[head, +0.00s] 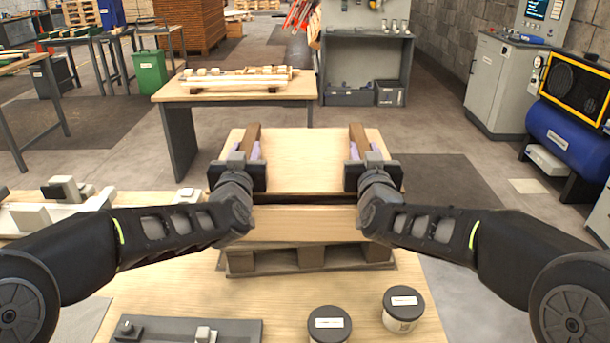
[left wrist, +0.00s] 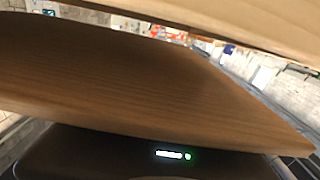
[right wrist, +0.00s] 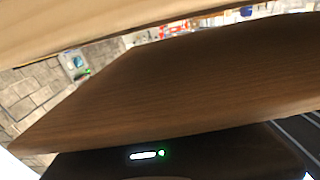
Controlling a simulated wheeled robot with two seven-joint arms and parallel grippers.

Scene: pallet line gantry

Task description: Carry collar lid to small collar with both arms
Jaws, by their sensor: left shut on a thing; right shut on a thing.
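The collar lid (head: 306,165) is a pale wooden board with two brown battens, seen level in the head view. My left gripper (head: 251,150) is shut on the left batten (head: 252,133). My right gripper (head: 359,150) is shut on the right batten (head: 357,133). The battens fill much of the left wrist view (left wrist: 120,80) and right wrist view (right wrist: 180,85). The small collar (head: 305,224) is a pale wooden frame directly below the lid. A dark strip shows between lid and collar front; I cannot tell if they touch. The lid hides the collar's inside.
The collar sits on a small pallet (head: 310,258) on the wooden table (head: 180,290). Two dark-lidded tubs (head: 329,324) (head: 403,307) and a grey tray (head: 185,331) lie at the front. Pale blocks (head: 75,205) are at the left. Another table (head: 235,92) stands beyond.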

